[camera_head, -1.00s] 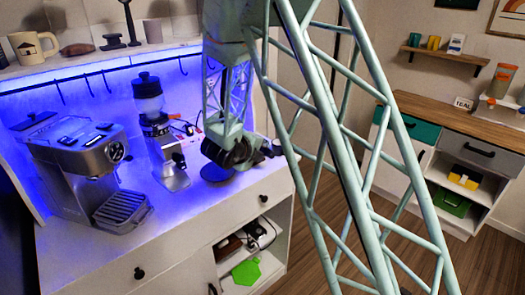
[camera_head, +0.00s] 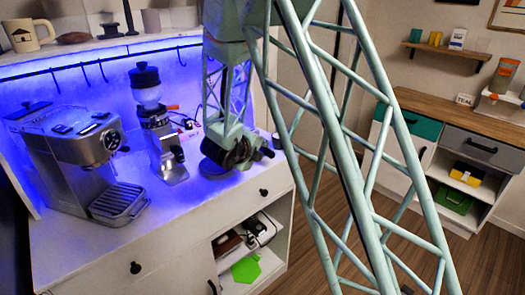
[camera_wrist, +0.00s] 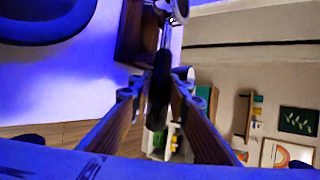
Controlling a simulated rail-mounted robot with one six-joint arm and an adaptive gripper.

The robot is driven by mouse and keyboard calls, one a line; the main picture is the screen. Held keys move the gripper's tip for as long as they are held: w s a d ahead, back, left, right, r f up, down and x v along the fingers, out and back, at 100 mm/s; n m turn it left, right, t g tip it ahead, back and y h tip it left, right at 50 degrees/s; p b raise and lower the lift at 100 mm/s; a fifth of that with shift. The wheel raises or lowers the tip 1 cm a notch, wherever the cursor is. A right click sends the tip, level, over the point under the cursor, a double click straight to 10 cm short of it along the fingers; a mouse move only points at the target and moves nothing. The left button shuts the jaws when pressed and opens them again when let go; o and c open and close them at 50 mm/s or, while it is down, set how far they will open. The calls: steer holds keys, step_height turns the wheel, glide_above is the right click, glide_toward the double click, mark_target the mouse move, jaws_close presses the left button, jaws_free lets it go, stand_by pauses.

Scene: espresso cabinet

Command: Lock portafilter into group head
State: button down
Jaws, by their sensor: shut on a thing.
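My gripper (camera_wrist: 158,100) is shut on the portafilter's black handle (camera_wrist: 157,82), which lies between the two fingers in the wrist view. The metal neck and rim of the portafilter (camera_wrist: 178,8) extend to the top edge, where its head is cut off. In the head view my gripper (camera_head: 240,155) is over the right end of the counter, and the portafilter cannot be made out clearly. The silver espresso machine (camera_head: 82,165) stands at the left. Its group head (camera_head: 110,141) is at the front under the gauge, well apart from my gripper.
A grinder (camera_head: 160,145) stands between the machine and my gripper. A brown wooden block (camera_wrist: 132,35) is beside the portafilter in the wrist view. A dark round object (camera_wrist: 40,22) is at upper left. The counter front (camera_head: 150,225) is clear. A shelf (camera_head: 90,48) with hooks runs behind.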

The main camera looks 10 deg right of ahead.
stand_by(0.3)
steer(key=c, duration=2.4)
jaws_free()
steer(key=v, duration=1.2)
steer(key=shift+r, duration=0.1)
